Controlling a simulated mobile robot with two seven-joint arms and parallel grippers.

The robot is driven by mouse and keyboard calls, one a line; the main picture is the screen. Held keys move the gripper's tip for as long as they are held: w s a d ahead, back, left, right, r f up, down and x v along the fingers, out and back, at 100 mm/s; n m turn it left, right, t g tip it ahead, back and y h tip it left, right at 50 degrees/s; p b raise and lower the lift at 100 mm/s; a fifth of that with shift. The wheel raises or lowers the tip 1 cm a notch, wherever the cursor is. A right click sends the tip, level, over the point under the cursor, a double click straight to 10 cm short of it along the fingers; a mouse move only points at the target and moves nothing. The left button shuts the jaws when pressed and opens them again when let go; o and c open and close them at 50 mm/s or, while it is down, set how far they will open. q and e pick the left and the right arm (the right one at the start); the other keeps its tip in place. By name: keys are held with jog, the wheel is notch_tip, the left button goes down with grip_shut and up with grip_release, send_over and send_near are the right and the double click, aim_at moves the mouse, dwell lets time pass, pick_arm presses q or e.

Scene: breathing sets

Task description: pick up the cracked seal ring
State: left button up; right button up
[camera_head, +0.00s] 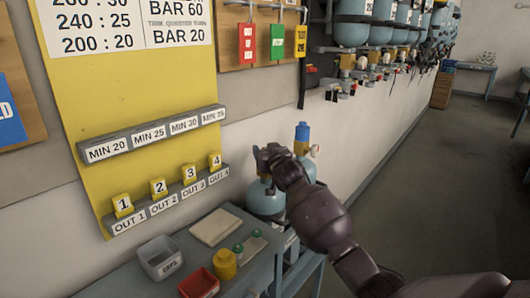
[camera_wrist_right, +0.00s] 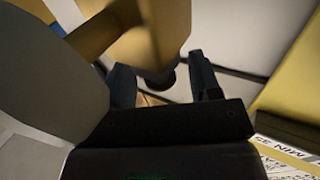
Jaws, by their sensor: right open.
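No seal ring can be made out for certain in either view. My right gripper (camera_head: 268,156) is beside the valve end of a light-blue cylinder (camera_head: 264,198) by the wall, and it hides part of that valve. In the right wrist view, my right gripper (camera_wrist_right: 164,86) has its two dark fingers apart. A brass-coloured fitting (camera_wrist_right: 155,42) reaches down toward the gap between them, with a dark round end (camera_wrist_right: 160,78). I cannot tell whether that end is the ring or whether the fingers touch it. My left gripper is in neither view.
A blue cap (camera_head: 302,132) and a small gauge (camera_head: 314,150) stand just right of the gripper. The bench (camera_head: 130,281) holds a grey bin (camera_head: 160,257), a red tray (camera_head: 199,284), a yellow pot (camera_head: 224,264) and a pale pad (camera_head: 216,227). Floor (camera_head: 420,190) at right is clear.

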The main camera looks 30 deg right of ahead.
jog(key=shift+w, duration=0.3)
jog(key=shift+c, duration=1.2)
jog(key=c, duration=0.7)
jog(key=shift+c, duration=0.2)
notch_tip(320, 180, up, 10)
jog(key=shift+f+p, duration=0.2)
jog(key=shift+p, duration=0.7)
pick_arm(q)
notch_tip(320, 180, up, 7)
jog(key=p, duration=0.4)
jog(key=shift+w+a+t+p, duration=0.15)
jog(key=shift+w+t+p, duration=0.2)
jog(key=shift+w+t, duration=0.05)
pick_arm(e)
notch_tip(320, 180, up, 15)
jog(key=shift+f, duration=0.2)
